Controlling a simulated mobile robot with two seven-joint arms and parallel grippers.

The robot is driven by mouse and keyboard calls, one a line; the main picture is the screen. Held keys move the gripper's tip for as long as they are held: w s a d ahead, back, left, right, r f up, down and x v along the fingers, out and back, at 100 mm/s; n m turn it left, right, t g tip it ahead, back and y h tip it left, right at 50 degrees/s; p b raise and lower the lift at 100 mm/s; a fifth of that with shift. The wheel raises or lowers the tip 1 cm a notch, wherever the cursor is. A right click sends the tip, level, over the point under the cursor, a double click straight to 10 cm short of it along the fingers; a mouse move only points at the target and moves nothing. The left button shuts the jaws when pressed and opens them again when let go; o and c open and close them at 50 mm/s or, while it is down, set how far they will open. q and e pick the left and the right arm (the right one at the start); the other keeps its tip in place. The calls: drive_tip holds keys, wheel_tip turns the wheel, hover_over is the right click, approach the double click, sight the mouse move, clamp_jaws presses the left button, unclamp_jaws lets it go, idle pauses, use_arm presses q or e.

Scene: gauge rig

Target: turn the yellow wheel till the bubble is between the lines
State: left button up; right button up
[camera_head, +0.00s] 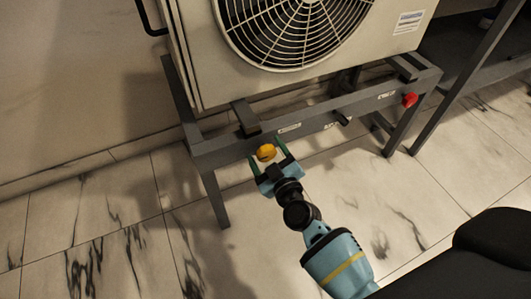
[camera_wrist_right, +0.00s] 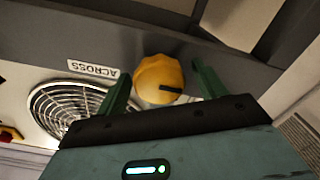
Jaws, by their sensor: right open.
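The yellow wheel (camera_head: 266,152) sits on the front bar of the dark stand, below the large fan unit. In the right wrist view the yellow wheel (camera_wrist_right: 160,79) has a lobed edge and a dark mark on its face, beside a label reading "ACROSS". My right gripper (camera_head: 268,161) is open, with its green fingers on either side of the wheel. In the right wrist view my right gripper (camera_wrist_right: 160,85) shows a gap between each finger and the wheel. I cannot make out the bubble or its lines. My left gripper is not in view.
The dark stand (camera_head: 225,152) carries the fan unit (camera_head: 200,65). A red knob (camera_head: 410,99) and a black knob (camera_head: 342,118) are farther right on the same bar. Another dark frame stands at right. The marble floor at lower left is clear.

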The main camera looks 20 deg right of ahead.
drive_tip(key=shift+w, duration=0.15)
drive_tip(key=shift+c, duration=0.2)
drive_tip(key=c, duration=0.9)
drive_tip(key=shift+m, duration=0.3)
